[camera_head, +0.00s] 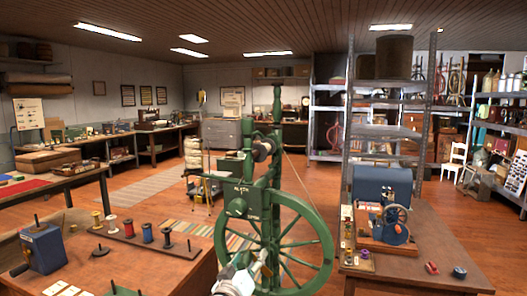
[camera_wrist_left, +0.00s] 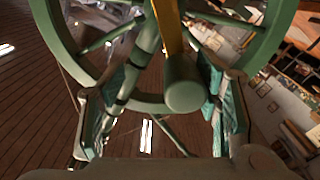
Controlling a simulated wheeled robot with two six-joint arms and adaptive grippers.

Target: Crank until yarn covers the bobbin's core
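A green spinning wheel (camera_head: 318,245) stands upright in the middle of the head view, with its post rising above it. A small bobbin (camera_head: 262,150) sits high on the post; how much yarn covers its core is too small to tell. A thin strand runs from near it down to the right. My left gripper (camera_head: 256,268) is at the lower part of the wheel. In the left wrist view, a green crank handle (camera_wrist_left: 185,88) lies between my left gripper's fingers (camera_wrist_left: 160,112). The fingers are apart, with a visible gap on the handle's left side. My right gripper is not in view.
A wooden table (camera_head: 165,258) with thread spools and a blue box (camera_head: 42,248) stands at the left. A table (camera_head: 430,250) with a small blue-and-red machine (camera_head: 388,222) stands at the right. Metal shelving (camera_head: 385,130) is behind it. Open floor shows around a striped rug (camera_head: 200,232).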

